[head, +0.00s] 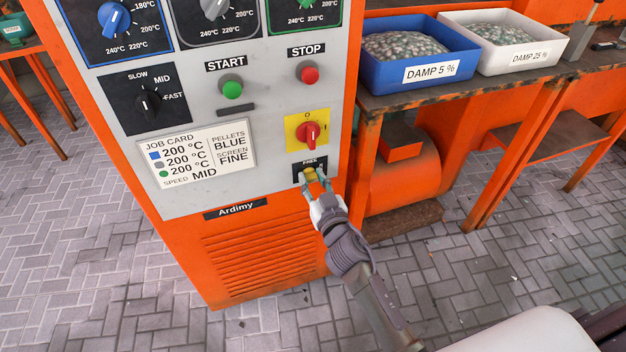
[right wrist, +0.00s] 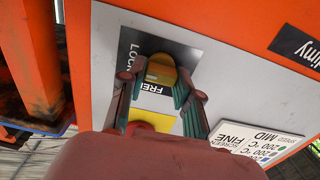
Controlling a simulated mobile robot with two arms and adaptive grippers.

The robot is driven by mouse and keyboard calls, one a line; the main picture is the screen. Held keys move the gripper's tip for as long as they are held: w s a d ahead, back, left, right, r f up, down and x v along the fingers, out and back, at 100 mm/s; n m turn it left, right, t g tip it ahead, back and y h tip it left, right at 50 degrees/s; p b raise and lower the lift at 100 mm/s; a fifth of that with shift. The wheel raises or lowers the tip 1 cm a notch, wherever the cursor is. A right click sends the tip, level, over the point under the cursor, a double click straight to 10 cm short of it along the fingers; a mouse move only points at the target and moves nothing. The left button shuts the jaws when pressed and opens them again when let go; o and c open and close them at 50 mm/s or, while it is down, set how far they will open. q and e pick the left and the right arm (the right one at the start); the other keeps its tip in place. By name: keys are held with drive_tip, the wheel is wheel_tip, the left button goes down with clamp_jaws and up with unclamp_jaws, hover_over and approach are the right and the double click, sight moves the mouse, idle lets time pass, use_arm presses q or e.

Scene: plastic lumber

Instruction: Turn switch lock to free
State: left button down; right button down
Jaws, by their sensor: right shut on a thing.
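The switch lock is a small yellow-brass knob (head: 310,174) on a black plate at the lower right of the grey control panel. The plate's word FREE shows above the knob in the head view. In the right wrist view the knob (right wrist: 161,70) sits on the black plate (right wrist: 140,42), with LOCK and FREE lettering beside it. My right gripper (head: 315,182) is shut on the knob, one finger on each side; its fingers also show in the right wrist view (right wrist: 159,88). I cannot tell exactly which way the knob points. My left gripper is out of view.
A red rotary switch (head: 311,134) on a yellow plate sits just above the lock. The green START button (head: 232,89) and red STOP button (head: 309,74) are higher. A job card (head: 197,156) is to the left. A bench with blue (head: 385,82) and white bins stands right.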

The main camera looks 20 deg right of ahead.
drive_tip(key=shift+n, duration=0.3)
drive_tip(key=n, duration=0.3)
drive_tip(key=shift+a, duration=0.1)
drive_tip(key=n, duration=0.5)
drive_tip(key=shift+n, duration=0.4)
drive_tip(key=n, duration=0.4)
drive_tip(key=shift+a+f+n, duration=0.1)
drive_tip(key=shift+f+n, duration=0.05)
drive_tip(key=shift+n, duration=0.15)
drive_tip(key=n, duration=0.3)
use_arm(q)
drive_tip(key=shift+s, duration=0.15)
use_arm(e)
drive_tip(key=shift+n, duration=0.4)
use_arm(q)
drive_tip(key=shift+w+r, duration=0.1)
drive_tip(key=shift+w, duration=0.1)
use_arm(e)
drive_tip(key=shift+f, duration=0.1)
